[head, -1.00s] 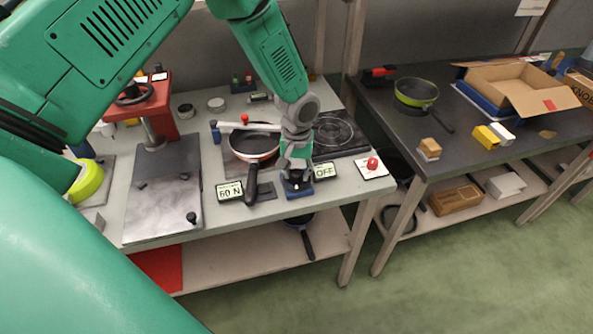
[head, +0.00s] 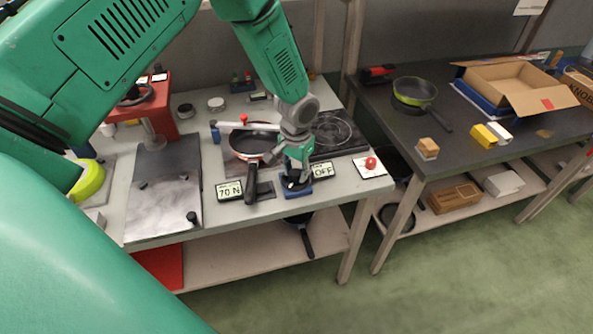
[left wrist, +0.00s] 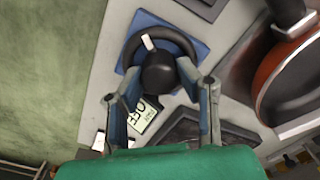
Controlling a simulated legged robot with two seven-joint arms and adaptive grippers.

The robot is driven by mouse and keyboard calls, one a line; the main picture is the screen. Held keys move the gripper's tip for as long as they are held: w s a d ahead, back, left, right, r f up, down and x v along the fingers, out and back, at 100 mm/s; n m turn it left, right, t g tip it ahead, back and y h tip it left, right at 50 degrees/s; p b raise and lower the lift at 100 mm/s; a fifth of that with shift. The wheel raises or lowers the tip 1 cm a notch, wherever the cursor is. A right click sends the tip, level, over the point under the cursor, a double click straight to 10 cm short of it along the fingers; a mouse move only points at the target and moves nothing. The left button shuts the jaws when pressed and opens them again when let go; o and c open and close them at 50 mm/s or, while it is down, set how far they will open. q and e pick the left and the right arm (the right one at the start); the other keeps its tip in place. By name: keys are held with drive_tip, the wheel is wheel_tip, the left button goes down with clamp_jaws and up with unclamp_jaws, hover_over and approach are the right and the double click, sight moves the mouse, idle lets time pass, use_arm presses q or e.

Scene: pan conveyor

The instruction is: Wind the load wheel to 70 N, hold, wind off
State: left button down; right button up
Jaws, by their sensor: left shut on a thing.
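The load wheel is a dark round wheel on a blue base (head: 299,192), near the front edge of the bench. The left wrist view shows the wheel (left wrist: 180,43) with a black knob and a white mark on its rim. My left gripper (head: 294,180) is over the wheel. In the left wrist view its fingers (left wrist: 160,77) stand on either side of the black knob, shut on it. The load display (head: 230,192) reads 70 N. A second display (head: 322,170) reads OFF. The pan (head: 254,152) sits left of the wheel, its handle pointing to the front. My right gripper is not in view.
A red button on a white plate (head: 371,164) is right of the wheel. The hob (head: 333,130) lies behind. A red press (head: 166,120) and grey plate (head: 160,228) are at left. The second table (head: 465,120) holds a green pan, blocks and an open carton.

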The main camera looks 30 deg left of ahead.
sight(296, 171)
use_arm(q)
drive_tip(key=c, duration=1.2)
unclamp_jaws()
drive_tip(key=shift+w, duration=0.15)
drive_tip(key=shift+r, duration=0.4)
wheel_tip(296, 171, up, 11)
drive_tip(key=shift+f, duration=0.1)
